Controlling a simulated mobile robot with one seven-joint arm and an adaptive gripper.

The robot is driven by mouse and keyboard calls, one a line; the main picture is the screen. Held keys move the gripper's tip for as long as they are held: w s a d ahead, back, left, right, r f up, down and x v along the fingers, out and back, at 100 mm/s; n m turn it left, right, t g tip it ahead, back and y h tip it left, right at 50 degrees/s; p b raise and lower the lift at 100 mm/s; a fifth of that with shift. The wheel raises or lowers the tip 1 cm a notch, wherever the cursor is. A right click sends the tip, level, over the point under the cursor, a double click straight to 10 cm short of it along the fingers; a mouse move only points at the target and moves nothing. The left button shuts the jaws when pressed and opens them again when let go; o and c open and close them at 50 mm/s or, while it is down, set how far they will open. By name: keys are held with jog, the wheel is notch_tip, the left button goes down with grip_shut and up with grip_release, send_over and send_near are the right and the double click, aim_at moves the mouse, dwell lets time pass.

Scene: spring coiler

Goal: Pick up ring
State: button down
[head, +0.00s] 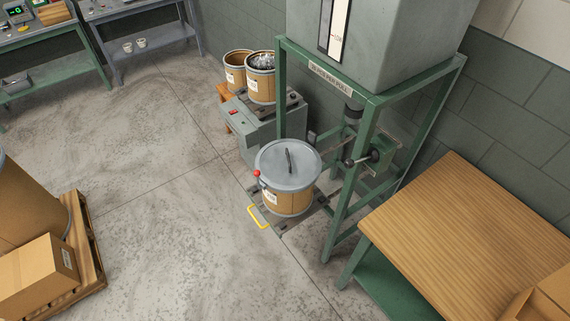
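No loose ring can be picked out for certain. A tan drum (287,200) stands upright under the green frame, with a grey lid (275,160) on top. A grey band runs around the lid's edge; I cannot tell whether it is a separate ring. A red knob (256,173) sits at the left of that rim. A dark bar lies across the lid. My gripper is not in view.
The green frame (337,220) holds a grey hopper (400,40) above the drum. A yellow handle (258,217) is low in front. Two open drums (236,76) stand behind. A wooden table (470,230) is at right, a loaded pallet (92,245) at left. Floor between is clear.

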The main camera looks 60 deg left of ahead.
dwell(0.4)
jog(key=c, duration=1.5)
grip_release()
